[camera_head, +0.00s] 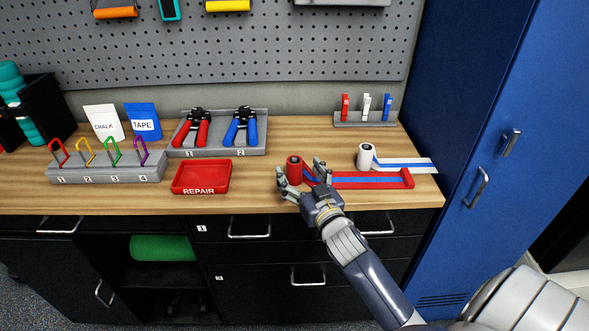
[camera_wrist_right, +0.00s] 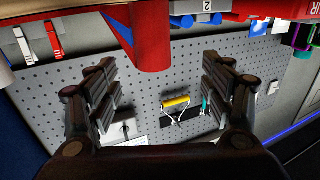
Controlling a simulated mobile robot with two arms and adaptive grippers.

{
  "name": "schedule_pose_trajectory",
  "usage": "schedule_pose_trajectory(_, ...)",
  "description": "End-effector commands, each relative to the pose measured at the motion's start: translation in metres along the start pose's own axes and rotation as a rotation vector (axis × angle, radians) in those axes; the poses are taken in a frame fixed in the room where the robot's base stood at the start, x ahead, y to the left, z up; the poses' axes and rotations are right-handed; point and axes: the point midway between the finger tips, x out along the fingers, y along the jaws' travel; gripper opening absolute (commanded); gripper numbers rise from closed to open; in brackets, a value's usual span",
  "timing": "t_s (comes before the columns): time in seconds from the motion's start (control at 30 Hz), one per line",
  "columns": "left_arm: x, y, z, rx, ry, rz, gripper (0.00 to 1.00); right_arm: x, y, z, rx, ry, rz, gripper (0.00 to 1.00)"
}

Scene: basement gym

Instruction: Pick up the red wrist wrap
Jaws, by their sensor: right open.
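The red wrist wrap (camera_head: 294,168) stands as an upright roll near the front of the wooden bench. Its red strip with a blue stripe trails to the right along the bench. My right gripper (camera_head: 303,178) is open around the front of the roll, with one finger to its left and one to its right, partly covering the start of the strip. In the right wrist view the red roll (camera_wrist_right: 150,42) shows at the top, between the open fingers (camera_wrist_right: 158,88) in width; I cannot tell if they touch it. My left gripper is not in view.
A white wrap (camera_head: 367,156) stands behind and right of the red one. A red REPAIR tray (camera_head: 202,190) lies to the left. Grey holders with pliers (camera_head: 218,151) and carabiners (camera_head: 105,177) stand farther left. A blue locker (camera_head: 490,120) bounds the right side.

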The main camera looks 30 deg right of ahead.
Motion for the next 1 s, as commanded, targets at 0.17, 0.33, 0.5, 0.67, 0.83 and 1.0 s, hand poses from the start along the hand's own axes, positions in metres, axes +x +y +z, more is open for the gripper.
schedule_pose_trajectory(0.17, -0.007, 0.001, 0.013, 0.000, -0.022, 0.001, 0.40, 0.019, 0.005, -0.002, -0.003, 0.001, 0.000, 0.74)
schedule_pose_trajectory(0.33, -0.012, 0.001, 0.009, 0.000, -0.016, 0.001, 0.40, 0.042, 0.007, -0.001, -0.001, 0.002, -0.001, 0.74)
schedule_pose_trajectory(0.5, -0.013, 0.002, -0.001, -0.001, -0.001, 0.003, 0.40, 0.052, 0.007, 0.001, 0.000, 0.001, 0.000, 0.74)
schedule_pose_trajectory(0.67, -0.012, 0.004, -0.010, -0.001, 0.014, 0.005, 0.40, 0.052, 0.007, 0.002, 0.000, 0.000, 0.000, 0.74)
schedule_pose_trajectory(0.83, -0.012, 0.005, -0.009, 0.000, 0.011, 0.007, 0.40, 0.052, 0.007, 0.002, 0.000, 0.000, 0.000, 0.47)
schedule_pose_trajectory(1.0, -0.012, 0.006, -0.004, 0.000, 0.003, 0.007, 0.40, 0.052, 0.007, 0.002, 0.000, 0.000, 0.000, 0.26)
